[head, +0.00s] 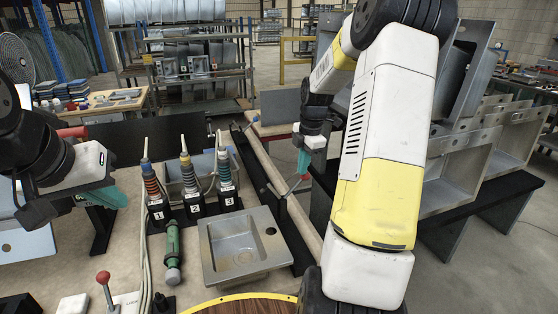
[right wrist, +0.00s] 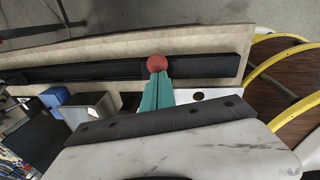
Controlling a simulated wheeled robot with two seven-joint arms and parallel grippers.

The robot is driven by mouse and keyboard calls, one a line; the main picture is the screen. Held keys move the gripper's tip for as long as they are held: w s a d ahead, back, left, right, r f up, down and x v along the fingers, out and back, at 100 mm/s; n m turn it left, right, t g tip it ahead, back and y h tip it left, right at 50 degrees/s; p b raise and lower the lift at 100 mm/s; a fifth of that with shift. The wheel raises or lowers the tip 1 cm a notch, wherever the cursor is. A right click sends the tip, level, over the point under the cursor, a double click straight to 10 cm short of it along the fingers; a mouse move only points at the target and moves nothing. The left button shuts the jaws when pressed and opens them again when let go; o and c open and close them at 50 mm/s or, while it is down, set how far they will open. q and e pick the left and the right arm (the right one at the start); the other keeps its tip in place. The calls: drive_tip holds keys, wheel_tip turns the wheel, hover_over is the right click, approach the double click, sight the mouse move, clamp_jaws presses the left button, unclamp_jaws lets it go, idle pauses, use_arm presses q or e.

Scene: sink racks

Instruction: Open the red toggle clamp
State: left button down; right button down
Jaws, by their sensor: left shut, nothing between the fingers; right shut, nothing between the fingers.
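A red ball knob (head: 305,178) on a thin dark lever (head: 293,189) shows at the right edge of the bench, beside a long beam. My right gripper (head: 303,166), with teal fingers, is shut and empty, its tips right at this knob. In the right wrist view the knob (right wrist: 157,62) appears at the ends of the closed teal fingers (right wrist: 157,92); I cannot tell whether they touch. The lever's base is not clear. Another red-knobbed lever (head: 103,278) stands upright at the front left by a white label. My left gripper (head: 112,197) is shut and empty above the bench's left side.
A steel sink basin (head: 248,250) lies mid-bench. Several numbered tools (head: 192,205) stand behind it, with a green cylinder (head: 173,253) to its left. A yellow-rimmed round brown surface (head: 245,305) is at the front. Steel sinks on a dark rack (head: 450,205) stand right of my right arm.

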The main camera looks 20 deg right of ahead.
drive_tip(key=shift+d+f, duration=0.5)
drive_tip(key=shift+d, duration=0.25)
drive_tip(key=shift+a+r, duration=0.15)
wheel_tip(320, 180, up, 13)
drive_tip(key=s, duration=0.2)
drive_tip(key=s+a+r+m+t, duration=0.1)
drive_tip(key=s+a+r+m, duration=0.3)
drive_tip(key=s+a, duration=0.1)
drive_tip(key=s+a+m+t, duration=0.1)
drive_tip(key=s+a+m, duration=0.4)
drive_tip(key=s+m, duration=0.2)
drive_tip(key=s+a+m+t+y, duration=0.1)
drive_tip(key=s+a+m+t, duration=0.1)
drive_tip(key=s+a+m, duration=0.3)
drive_tip(key=s+m, duration=0.3)
drive_tip(key=s, duration=0.4)
drive_tip(key=shift+a+t, duration=0.2)
drive_tip(key=shift+t, duration=0.1)
